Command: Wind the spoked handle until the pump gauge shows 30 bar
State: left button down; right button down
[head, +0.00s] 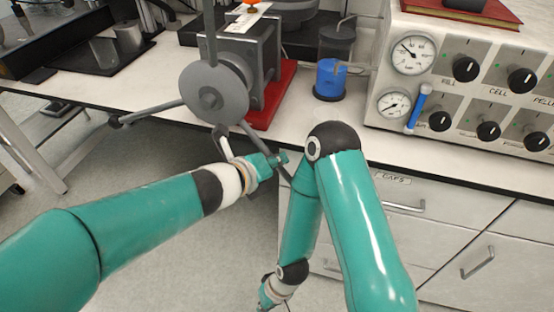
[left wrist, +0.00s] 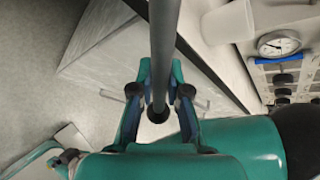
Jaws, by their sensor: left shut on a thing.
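The spoked handle (head: 213,88) is a grey hub with long thin spokes, on the front of a grey pump block (head: 262,60). One spoke points up, one points left to a dark knob, one points down to the right. My left gripper (head: 277,161) is shut on the lower-right spoke near its end; in the left wrist view this spoke (left wrist: 164,45) runs down between the fingers (left wrist: 159,98). Two round gauges, an upper (head: 412,53) and a lower (head: 395,102), are on the panel; their readings are too small to tell. My right gripper (head: 268,297) hangs low, its fingers unclear.
The pump stands on a red base (head: 272,98) near the bench's front edge. A blue-based container (head: 330,78) stands to its right, then a panel with several black knobs and a blue handle (head: 418,107). Drawers (head: 440,205) are below. Open floor lies at left.

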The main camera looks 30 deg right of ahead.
pick_arm(q)
jog(key=c, duration=1.1)
grip_release()
jog(key=shift+s+f, duration=0.25)
jog(key=shift+f, duration=0.25)
jog(key=shift+c, duration=0.2)
jog(key=shift+r, duration=0.1)
jog(key=shift+w, duration=0.1)
jog(key=shift+r, duration=0.1)
jog(key=shift+a+r, duration=0.15)
jog(key=shift+a, duration=0.1)
jog(key=v, duration=1.1)
jog(key=shift+a, duration=0.15)
dwell(1.6)
